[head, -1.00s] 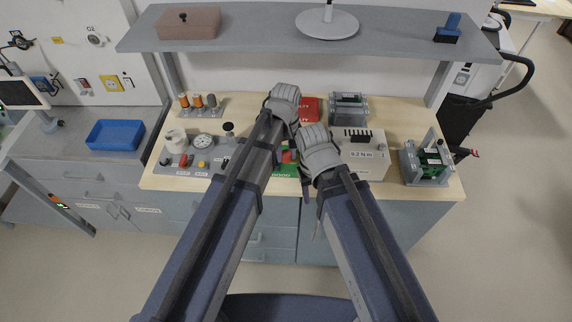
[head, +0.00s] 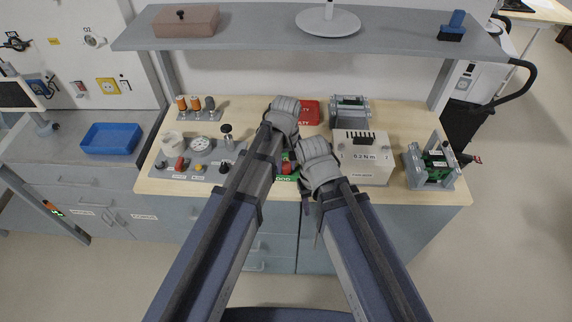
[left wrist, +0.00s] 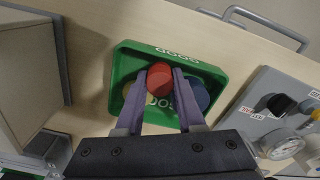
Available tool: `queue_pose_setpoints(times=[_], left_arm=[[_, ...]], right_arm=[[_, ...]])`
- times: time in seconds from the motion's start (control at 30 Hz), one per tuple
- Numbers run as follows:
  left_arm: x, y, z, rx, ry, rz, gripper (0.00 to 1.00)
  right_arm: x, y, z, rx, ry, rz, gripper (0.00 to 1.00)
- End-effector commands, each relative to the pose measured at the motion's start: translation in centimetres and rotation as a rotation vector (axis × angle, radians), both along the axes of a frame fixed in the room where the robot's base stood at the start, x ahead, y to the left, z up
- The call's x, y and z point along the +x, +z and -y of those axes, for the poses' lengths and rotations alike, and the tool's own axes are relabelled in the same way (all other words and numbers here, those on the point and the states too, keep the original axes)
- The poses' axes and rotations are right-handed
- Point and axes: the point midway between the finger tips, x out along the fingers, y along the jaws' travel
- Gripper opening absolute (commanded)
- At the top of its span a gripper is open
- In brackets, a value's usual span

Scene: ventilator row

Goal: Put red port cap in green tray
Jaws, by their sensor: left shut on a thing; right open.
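The red port cap (left wrist: 160,82) is between the two fingers of my left gripper (left wrist: 159,92), which is shut on it. In the left wrist view the cap is over the green tray (left wrist: 122,72); I cannot tell whether it touches the tray's contents. In the head view the green tray (head: 284,182) is mostly covered by my arms. My right gripper (head: 317,166) is to the right of the tray; it is open, its fingers mostly hidden.
A red tray (head: 309,112) lies behind my arms. A torque tester box (head: 362,170) and a green-board fixture (head: 432,165) stand to the right. A grey panel with a gauge and knobs (head: 200,145) is to the left. A shelf (head: 250,38) overhangs the bench's back.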

Motion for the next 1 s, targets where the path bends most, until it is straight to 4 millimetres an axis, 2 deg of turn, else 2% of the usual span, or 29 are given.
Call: queue_pose_setpoints(times=[0.23,0.27,0.5,0.83,1.0], left_arm=[[0.0,-0.5,0.0,0.000,0.000,0.000,0.00],[0.0,-0.5,0.0,0.000,0.000,0.000,0.38],[0.0,-0.5,0.0,0.000,0.000,0.000,0.65],[0.0,-0.3,0.0,0.000,0.000,0.000,0.67],[0.0,0.5,0.0,0.000,0.000,0.000,0.67]], right_arm=[[0.0,-0.5,0.0,0.000,0.000,0.000,0.51],[0.0,-0.5,0.0,0.000,0.000,0.000,0.51],[0.0,-0.5,0.0,0.000,0.000,0.000,0.51],[0.0,-0.3,0.0,0.000,0.000,0.000,0.51],[0.0,0.5,0.0,0.000,0.000,0.000,0.51]])
